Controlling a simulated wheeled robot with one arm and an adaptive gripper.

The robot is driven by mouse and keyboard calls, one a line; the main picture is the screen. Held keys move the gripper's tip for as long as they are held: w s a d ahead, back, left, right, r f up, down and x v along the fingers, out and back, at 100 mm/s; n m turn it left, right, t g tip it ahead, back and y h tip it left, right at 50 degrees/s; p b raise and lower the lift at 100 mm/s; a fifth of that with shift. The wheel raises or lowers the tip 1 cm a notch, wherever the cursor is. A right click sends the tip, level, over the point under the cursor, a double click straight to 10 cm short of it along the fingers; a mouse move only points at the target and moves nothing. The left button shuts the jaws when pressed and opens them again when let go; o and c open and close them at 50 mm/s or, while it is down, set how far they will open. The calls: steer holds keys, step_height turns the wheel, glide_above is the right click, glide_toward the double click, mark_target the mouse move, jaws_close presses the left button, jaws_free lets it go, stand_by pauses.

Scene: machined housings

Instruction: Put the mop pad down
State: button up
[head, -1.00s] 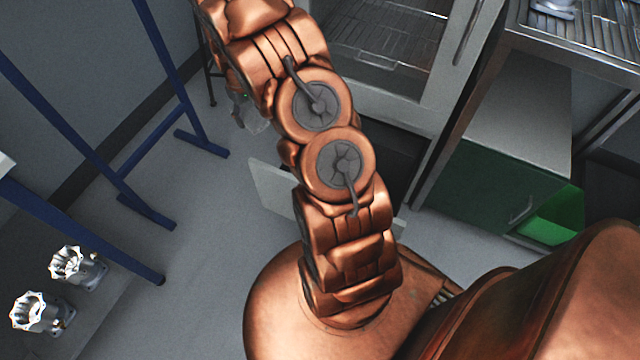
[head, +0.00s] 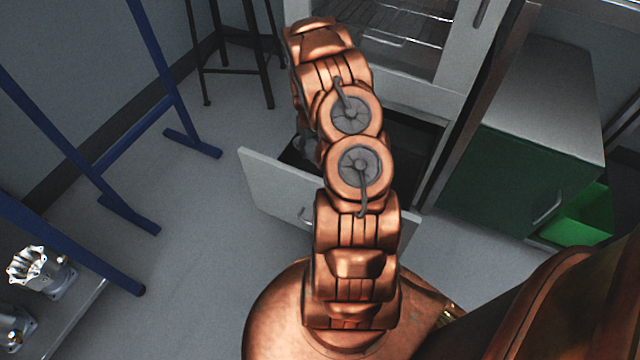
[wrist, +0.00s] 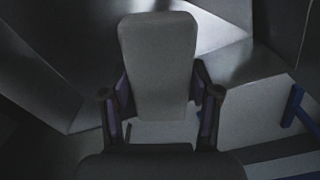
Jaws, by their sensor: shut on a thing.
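The mop pad (wrist: 158,60) is a pale grey, flat, rounded-cornered block in the wrist view. My gripper (wrist: 160,98) is shut on it, with one dark finger at each side of its lower part. The pad's far end points up in the picture and seems clear of contact, though the dim light makes this hard to tell. In the head view my copper arm hides the pad and most of the gripper, over the open drawer (head: 272,192).
The drawer is pulled out below a white glass-fronted cabinet (head: 452,75). A green cabinet (head: 500,180) with a green open bin (head: 580,218) stands right. A blue frame (head: 150,60) and machined housings (head: 42,270) are left. The floor between is clear.

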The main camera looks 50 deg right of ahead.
steer(key=shift+s+d+f+b, duration=0.4)
steer(key=shift+f+b, duration=0.45)
steer(key=shift+f, duration=1.65)
steer(key=shift+s+d+f+b, duration=0.35)
steer(key=shift+f+b, duration=0.55)
steer(key=shift+f, duration=1.65)
steer(key=shift+s+d+f+b, duration=0.4)
steer(key=shift+f+b, duration=0.45)
steer(key=shift+f, duration=1.65)
steer(key=shift+f, duration=0.15)
steer(key=o, duration=1.3)
